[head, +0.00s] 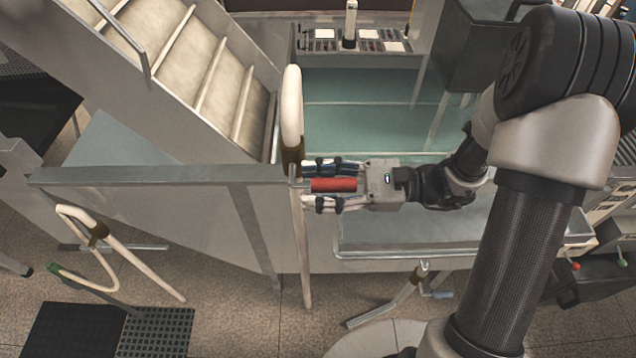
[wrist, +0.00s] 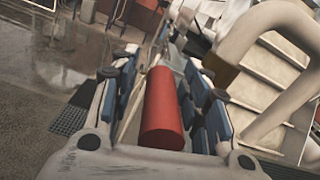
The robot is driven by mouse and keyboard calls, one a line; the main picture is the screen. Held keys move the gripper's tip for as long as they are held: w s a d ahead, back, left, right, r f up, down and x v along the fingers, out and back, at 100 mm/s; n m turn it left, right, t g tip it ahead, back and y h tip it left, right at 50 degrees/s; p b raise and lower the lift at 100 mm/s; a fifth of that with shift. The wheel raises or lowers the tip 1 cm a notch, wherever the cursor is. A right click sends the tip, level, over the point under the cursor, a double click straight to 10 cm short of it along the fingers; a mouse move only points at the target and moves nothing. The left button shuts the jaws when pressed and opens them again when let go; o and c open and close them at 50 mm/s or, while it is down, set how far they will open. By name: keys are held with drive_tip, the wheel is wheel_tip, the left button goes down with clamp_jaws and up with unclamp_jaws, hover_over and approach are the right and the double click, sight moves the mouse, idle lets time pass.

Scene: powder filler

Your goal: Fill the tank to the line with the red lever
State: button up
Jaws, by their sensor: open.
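The red lever handle (head: 333,185) is a short red cylinder in the middle of the head view. My gripper (head: 312,186) reaches it from the right, with one finger above it and one below it in the picture. The red handle also shows large in the wrist view (wrist: 162,110), lying between the two blue-padded fingers of my gripper (wrist: 158,85). The fingers are open around it, and I cannot tell if either pad touches it. The lever's mount is hidden. I cannot make out a tank fill line in either view.
A cream curved rail (head: 292,110) stands just left of my fingertips and looms at right in the wrist view. A grey horizontal beam (head: 150,174) runs left of the gripper. Stairs (head: 190,60) rise at upper left. A control panel (head: 355,40) is at the back.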

drive_tip(key=shift+c, duration=0.3)
clamp_jaws()
idle(0.4)
